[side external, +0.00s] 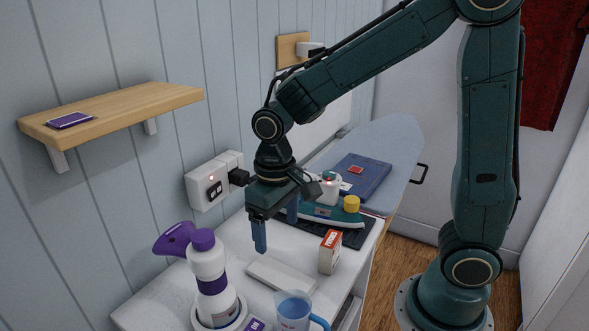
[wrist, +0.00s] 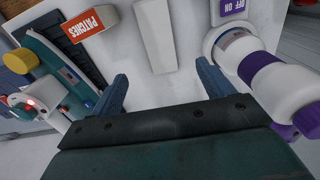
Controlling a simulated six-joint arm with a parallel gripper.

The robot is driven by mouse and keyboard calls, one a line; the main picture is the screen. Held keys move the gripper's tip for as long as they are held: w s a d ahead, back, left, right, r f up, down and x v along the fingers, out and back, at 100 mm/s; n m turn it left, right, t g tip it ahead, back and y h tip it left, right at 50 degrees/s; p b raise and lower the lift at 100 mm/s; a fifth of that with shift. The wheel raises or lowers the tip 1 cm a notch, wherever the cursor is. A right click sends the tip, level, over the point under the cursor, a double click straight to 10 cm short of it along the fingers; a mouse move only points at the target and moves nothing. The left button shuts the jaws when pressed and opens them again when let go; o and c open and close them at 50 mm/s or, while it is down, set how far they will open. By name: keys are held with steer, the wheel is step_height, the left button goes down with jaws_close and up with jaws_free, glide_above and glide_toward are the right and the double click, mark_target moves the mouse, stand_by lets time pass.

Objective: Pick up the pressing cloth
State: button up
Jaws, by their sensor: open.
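A flat blue rectangle (side external: 358,175) with thin pale lines near its edges lies on the ironing board (side external: 398,145); it looks like a folded pressing cloth, though I cannot be sure. A small red square lies on it.
A green iron (side external: 335,213) on a dark mat and a small red-and-white box (side external: 330,252) stand right of my gripper. A purple-capped bottle (side external: 208,262) and blue-handled jug (side external: 294,312) stand at the front. A wall shelf (side external: 150,103) holds a purple item.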

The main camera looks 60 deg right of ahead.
glide_above(279, 274)
step_height(279, 274, down, 7)
steer(key=shift+r, duration=0.15)
steer(key=shift+f, duration=2.55)
steer(key=c, duration=1.1)
steer(key=shift+r, duration=0.1)
step_height(279, 274, up, 20)
steer(key=shift+f, duration=0.1)
